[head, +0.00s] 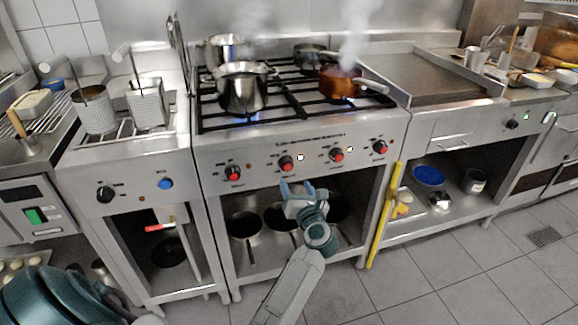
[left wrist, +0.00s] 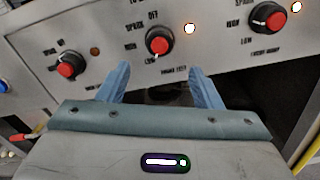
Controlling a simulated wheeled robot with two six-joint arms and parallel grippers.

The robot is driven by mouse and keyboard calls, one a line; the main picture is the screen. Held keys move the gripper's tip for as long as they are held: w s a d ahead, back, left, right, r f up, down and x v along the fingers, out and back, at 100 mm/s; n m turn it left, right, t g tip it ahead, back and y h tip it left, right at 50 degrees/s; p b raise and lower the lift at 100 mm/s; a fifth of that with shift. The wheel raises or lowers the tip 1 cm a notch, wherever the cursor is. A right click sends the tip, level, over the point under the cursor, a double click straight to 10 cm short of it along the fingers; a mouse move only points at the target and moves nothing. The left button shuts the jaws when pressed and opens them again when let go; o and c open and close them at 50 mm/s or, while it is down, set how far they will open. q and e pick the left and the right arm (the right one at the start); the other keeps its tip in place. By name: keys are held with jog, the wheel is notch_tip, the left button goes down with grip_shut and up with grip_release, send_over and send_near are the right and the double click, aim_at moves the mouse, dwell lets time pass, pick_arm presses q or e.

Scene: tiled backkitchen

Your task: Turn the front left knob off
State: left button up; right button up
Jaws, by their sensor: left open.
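The stove front carries a row of several black knobs with red faces. The second knob from the left (head: 286,163) has a lit lamp to its right; in the left wrist view this knob (left wrist: 159,41) is at upper middle, and the blurred label below it seems to read front left. My left gripper (head: 297,188) is open and empty, just below and apart from this knob. In the left wrist view its two blue fingers (left wrist: 162,82) are spread, with the knob above, beyond the gap. My right gripper is not in view.
The leftmost knob (head: 233,173) and the third knob (head: 337,155), with its lamp lit, flank it. A steel pot (head: 243,92) and a steaming copper pan (head: 340,84) stand on the stove. Pans (head: 245,226) sit in the open shelf below. A yellow bar (head: 385,215) stands at right.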

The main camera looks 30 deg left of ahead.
aim_at(288, 169)
pick_arm(q)
jog(key=x, duration=0.8)
jog(key=shift+w+a+p, duration=0.2)
jog(key=shift+a+p, duration=0.05)
jog(key=shift+p, duration=0.05)
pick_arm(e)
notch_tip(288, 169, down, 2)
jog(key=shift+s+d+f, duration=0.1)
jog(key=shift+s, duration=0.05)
pick_arm(q)
jog(key=c, duration=1)
